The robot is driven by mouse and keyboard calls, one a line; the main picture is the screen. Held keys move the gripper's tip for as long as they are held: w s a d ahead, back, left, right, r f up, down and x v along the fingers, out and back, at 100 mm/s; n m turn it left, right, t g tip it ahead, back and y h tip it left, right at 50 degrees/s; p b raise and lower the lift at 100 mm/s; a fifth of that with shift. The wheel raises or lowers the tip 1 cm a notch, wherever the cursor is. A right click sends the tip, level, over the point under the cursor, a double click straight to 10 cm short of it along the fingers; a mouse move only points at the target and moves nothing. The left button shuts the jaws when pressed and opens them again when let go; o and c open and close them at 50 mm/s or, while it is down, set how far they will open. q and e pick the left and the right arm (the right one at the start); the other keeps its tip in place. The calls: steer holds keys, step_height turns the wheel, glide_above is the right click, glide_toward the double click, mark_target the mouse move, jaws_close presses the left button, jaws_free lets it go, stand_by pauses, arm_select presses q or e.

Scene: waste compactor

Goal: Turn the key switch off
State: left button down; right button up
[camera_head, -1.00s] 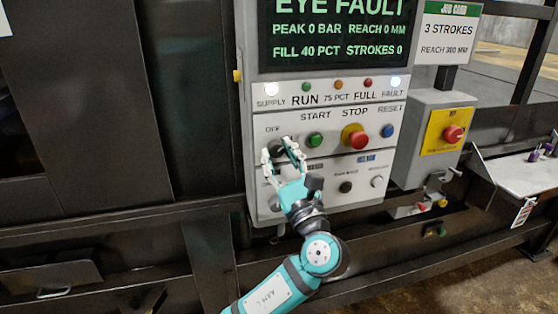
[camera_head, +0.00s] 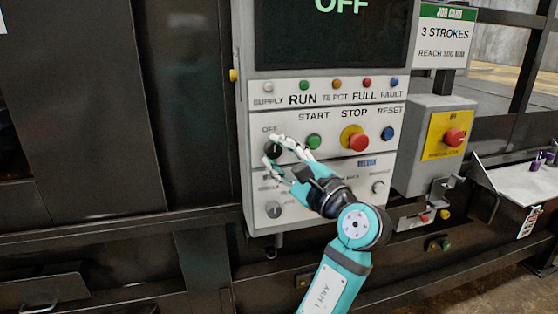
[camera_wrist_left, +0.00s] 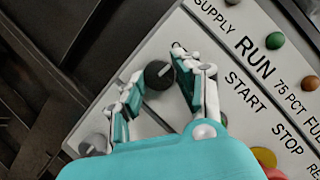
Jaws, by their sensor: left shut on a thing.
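The key switch (camera_head: 272,148) is a round dark knob at the left of the panel's button row, under the label OFF. It also shows in the left wrist view (camera_wrist_left: 159,74), with a pale line on its face. My left gripper (camera_head: 273,153) has its white fingertips on either side of the knob and is shut on it. The left wrist view shows the fingers (camera_wrist_left: 158,68) flanking it, one at each side. The panel screen (camera_head: 335,35) is dark and shows OFF in green. My right gripper is not in view.
The green START button (camera_head: 314,141), red STOP button (camera_head: 356,140) and blue RESET button (camera_head: 388,133) sit right of the switch. A grey knob (camera_head: 273,209) is below it. A box with a red button (camera_head: 454,137) stands further right.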

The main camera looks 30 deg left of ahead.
arm_select(q)
steer(key=shift+n, duration=0.6)
steer(key=c, duration=0.9)
jaws_free()
steer(key=shift+c, duration=0.2)
step_height(320, 180, up, 9)
steer(key=shift+s+r, duration=0.1)
steer(key=shift+d+r, duration=0.25)
steer(key=shift+r, duration=0.25)
steer(key=shift+a, duration=0.3)
